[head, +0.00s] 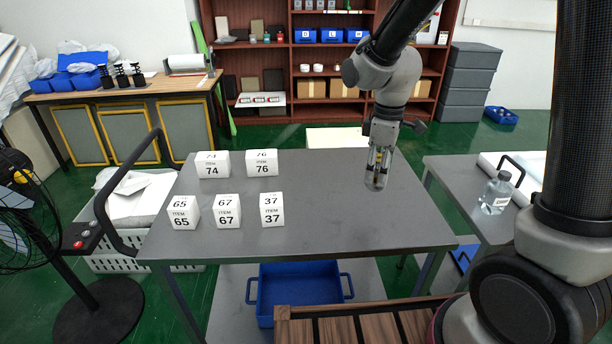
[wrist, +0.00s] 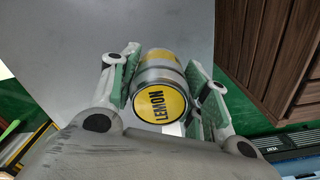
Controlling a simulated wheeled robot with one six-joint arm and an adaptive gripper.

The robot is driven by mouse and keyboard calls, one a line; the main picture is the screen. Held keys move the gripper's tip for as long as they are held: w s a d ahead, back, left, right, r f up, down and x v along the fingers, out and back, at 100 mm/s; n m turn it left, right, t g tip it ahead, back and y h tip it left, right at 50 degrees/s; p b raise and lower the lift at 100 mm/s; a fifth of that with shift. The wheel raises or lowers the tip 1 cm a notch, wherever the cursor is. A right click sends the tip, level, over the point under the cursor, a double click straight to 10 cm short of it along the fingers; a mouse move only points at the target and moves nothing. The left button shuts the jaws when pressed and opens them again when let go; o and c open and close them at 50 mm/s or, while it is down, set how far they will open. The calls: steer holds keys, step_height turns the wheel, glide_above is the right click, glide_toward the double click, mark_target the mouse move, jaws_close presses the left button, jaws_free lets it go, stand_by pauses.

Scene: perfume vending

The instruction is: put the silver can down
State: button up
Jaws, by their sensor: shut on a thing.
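The silver can (wrist: 160,82) has a yellow label reading LEMON on its end. My gripper (wrist: 163,88) is shut on it, with one finger pad on each side of the can in the wrist view. In the head view, my gripper (head: 379,160) points down over the right part of the grey table (head: 330,220), with the silver can (head: 376,180) at its fingertips. I cannot tell for sure whether the can's bottom touches the table.
White numbered boxes stand on the table's left half, among them item 37 (head: 271,210) and item 76 (head: 262,163). The table's middle and right are clear. A clear bottle (head: 496,193) stands on the right-hand table. A blue bin (head: 300,290) sits below.

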steer(key=shift+w+d+f, duration=0.15)
steer(key=shift+w+d, duration=0.05)
steer(key=shift+w, duration=0.2)
steer(key=shift+w+d+f, duration=0.1)
steer(key=shift+w+d, duration=0.05)
steer(key=shift+w, duration=0.25)
step_height(320, 180, down, 9)
steer(key=shift+w+f, duration=0.1)
steer(key=shift+f, duration=0.1)
steer(key=shift+f, duration=0.15)
steer(key=o, duration=1.1)
